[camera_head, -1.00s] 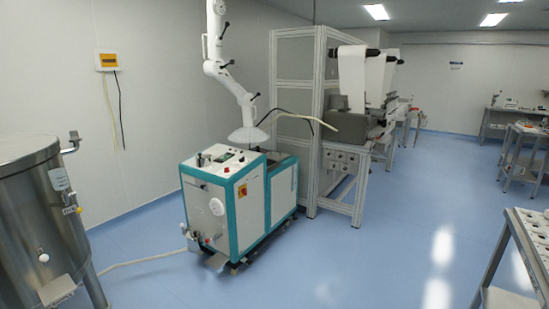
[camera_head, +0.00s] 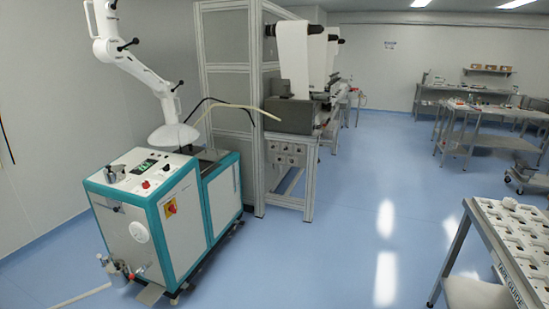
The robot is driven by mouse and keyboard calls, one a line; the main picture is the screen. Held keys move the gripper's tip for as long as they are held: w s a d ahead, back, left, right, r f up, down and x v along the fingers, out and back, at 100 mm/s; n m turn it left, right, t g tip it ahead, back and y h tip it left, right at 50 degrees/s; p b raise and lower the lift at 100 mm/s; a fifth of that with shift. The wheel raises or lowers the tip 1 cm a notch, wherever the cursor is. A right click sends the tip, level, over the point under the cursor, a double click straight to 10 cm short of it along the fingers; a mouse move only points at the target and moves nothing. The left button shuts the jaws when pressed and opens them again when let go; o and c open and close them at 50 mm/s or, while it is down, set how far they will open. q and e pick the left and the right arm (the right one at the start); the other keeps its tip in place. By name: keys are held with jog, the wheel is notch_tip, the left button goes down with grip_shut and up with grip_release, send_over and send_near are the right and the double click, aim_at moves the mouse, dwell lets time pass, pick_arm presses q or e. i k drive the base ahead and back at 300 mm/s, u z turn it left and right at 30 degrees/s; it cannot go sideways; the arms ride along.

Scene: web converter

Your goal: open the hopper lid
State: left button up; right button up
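A white and teal wheeled machine (camera_head: 178,225) stands on the blue floor at the left, with a control panel (camera_head: 148,168) on its top. Behind the panel is a lower, dark-topped section (camera_head: 210,158). A white cone-shaped hood (camera_head: 173,136) on a jointed white arm (camera_head: 137,68) hangs just above the machine's top and partly hides it. I cannot make out which part is the hopper lid, or whether it is open or shut. Neither of my grippers is in view.
A tall grey-framed cabinet (camera_head: 228,88) and a converter bench (camera_head: 292,145) stand behind the machine. A hose (camera_head: 232,105) runs between the machine and the bench. A tray table (camera_head: 500,235) is at the lower right. Workbenches (camera_head: 480,120) are at the back right. The middle floor is clear.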

aim_at(210, 154)
jog(key=z, duration=0.35)
jog(key=i, duration=2.3)
jog(key=u, duration=0.2)
jog(key=i, duration=2.4)
jog(key=u, duration=0.95)
jog(key=i, duration=1.1)
jog(key=u, duration=0.35)
